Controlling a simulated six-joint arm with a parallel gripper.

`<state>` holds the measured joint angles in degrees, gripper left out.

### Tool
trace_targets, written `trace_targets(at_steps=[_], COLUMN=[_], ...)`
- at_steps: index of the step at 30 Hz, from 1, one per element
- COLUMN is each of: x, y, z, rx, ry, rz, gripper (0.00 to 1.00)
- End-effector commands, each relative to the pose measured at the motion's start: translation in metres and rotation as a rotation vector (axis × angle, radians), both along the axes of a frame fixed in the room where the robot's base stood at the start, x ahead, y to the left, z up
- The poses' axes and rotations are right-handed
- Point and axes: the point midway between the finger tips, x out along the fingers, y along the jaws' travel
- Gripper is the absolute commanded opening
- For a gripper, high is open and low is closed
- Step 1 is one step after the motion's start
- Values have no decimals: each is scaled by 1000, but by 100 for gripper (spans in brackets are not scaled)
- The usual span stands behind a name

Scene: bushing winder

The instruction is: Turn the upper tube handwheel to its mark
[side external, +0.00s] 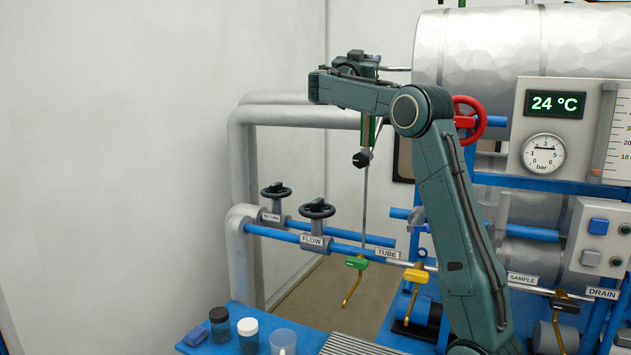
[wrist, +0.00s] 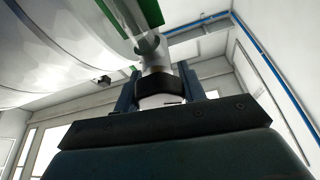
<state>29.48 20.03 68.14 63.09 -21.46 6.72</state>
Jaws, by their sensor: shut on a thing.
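The upper tube handwheel shows in the wrist view as a dark round rim (wrist: 160,99) on a pale stem, between the two fingers of my gripper (wrist: 160,82). My gripper is shut on it. In the side view my gripper (side external: 358,64) is at the top of the upright sight tube with green guards (side external: 377,131), and the wheel is largely hidden there by my wrist. The black lower handwheel (side external: 362,158) sits at the tube's bottom end, apart from my gripper. I cannot make out the mark or the wheel's angle.
A large silver tank (side external: 470,50) stands right of the tube. A red handwheel (side external: 470,118) is behind my arm. Black RETURN (side external: 276,190) and FLOW (side external: 317,208) handwheels and a green-handled valve (side external: 356,264) are lower down.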

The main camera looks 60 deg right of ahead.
Motion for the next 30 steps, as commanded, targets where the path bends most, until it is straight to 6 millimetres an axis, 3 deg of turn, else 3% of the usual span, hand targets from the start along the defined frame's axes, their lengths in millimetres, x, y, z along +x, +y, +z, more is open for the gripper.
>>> trace_targets(at_steps=[2, 3, 6, 20, 30], x=[0, 0, 0, 0, 3], y=[0, 0, 0, 4, 33], z=[-1, -1, -1, -2, -14], rx=[1, 1, 1, 0, 2], ry=[2, 2, 3, 2, 4], rz=[-1, -1, 0, 0, 3], gripper=[18, 44, 62, 62, 62])
